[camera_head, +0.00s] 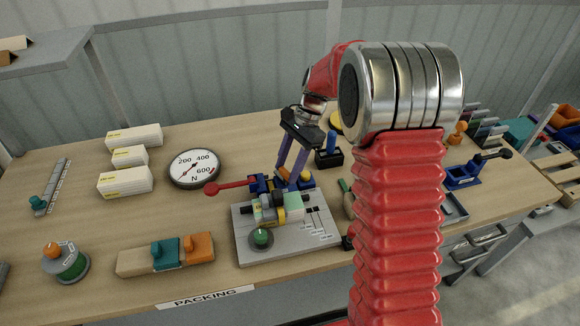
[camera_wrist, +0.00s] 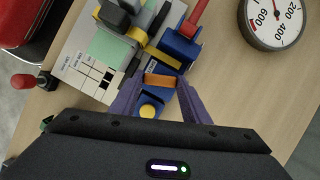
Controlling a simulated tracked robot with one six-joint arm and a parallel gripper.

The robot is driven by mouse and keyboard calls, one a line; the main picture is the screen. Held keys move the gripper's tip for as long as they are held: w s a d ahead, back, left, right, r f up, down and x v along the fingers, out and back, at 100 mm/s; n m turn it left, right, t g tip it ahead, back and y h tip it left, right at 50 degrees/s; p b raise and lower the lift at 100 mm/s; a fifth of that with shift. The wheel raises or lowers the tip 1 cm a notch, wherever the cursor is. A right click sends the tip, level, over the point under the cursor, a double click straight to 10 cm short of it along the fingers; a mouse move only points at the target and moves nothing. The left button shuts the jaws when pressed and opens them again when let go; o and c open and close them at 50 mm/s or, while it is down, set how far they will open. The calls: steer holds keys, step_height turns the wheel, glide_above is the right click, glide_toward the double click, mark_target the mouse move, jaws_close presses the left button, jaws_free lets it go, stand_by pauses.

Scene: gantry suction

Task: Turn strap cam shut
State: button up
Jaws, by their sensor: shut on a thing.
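My gripper (camera_head: 290,178) has its purple fingers down at the back of the grey fixture plate (camera_head: 246,222). In the wrist view my gripper (camera_wrist: 158,103) is shut on a blue piece (camera_wrist: 157,96), apparently the strap cam, with an orange band (camera_wrist: 160,80) and a yellow button (camera_wrist: 151,110). The fingers lie on either side of it. A yellow strap (camera_wrist: 160,55) runs beside it over the clamped blocks. A red lever (camera_head: 232,186) extends left from the blue mechanism. The fingers partly hide the cam in the head view.
A round gauge (camera_head: 195,169) stands left of the fixture, with white boxes (camera_head: 126,180) beyond it. A wooden block with teal and orange parts (camera_head: 166,255) lies front left. A blue lever stand (camera_head: 462,177) is on the right. My arm blocks part of the right side.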

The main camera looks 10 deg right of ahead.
steer(key=n, duration=0.2)
steer(key=n+g+h, duration=0.1)
steer(key=n, duration=0.2)
steer(key=n+g, duration=0.1)
steer(key=n, duration=0.1)
steer(key=shift+w+a+h, duration=0.2)
steer(key=shift+a+h, duration=0.2)
steer(key=n+h, duration=0.1)
steer(key=n, duration=0.2)
steer(key=n+g+h, duration=0.1)
steer(key=n, duration=0.2)
steer(key=shift+a+n, duration=0.15)
steer(key=shift+n, duration=0.25)
steer(key=o, duration=1)
steer(key=shift+o, duration=0.2)
steer(key=v, duration=1.3)
steer(key=shift+w+a+r, duration=0.15)
steer(key=shift+r, duration=0.15)
